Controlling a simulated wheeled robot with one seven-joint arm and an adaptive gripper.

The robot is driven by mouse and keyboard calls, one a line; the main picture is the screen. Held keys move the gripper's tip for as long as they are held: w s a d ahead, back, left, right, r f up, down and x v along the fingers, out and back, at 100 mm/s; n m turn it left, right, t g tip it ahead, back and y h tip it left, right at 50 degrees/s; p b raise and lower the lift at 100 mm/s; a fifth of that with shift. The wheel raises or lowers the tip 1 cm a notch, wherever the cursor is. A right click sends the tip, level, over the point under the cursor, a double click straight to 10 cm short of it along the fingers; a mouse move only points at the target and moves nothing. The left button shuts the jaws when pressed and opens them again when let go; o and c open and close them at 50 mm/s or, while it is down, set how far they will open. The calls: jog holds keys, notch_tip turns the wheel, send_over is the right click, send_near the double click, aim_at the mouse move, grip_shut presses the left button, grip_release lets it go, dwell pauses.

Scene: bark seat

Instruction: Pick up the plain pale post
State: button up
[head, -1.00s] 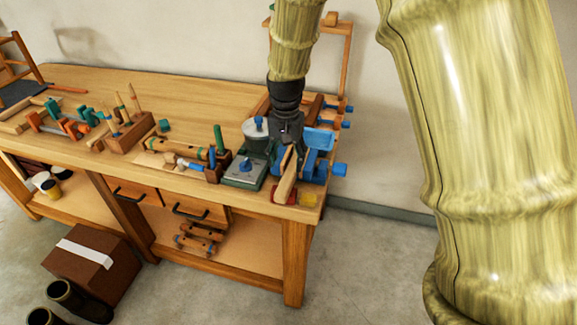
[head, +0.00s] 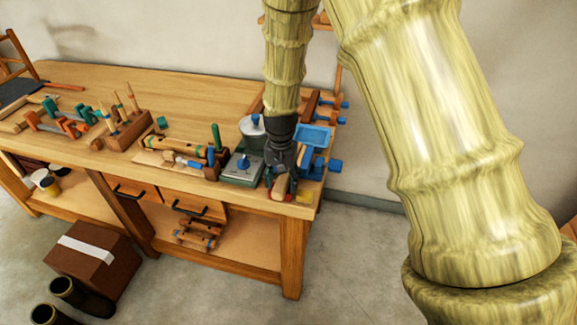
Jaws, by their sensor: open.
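A plain pale post (head: 279,189) is at the front right corner of the workbench, in the head view. Only its lower part shows; the rest is hidden behind my gripper. My gripper (head: 281,176) is open and points down at the post, over its upper part. I cannot tell whether the fingers stand around the post or touch it.
A grey-green box with a blue knob (head: 243,167) stands close on the left, with a round metal pot (head: 253,131) behind. The bench top (head: 200,98) is clear further back.

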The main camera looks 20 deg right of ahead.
jog(key=shift+f, duration=0.5)
jog(key=c, duration=1.2)
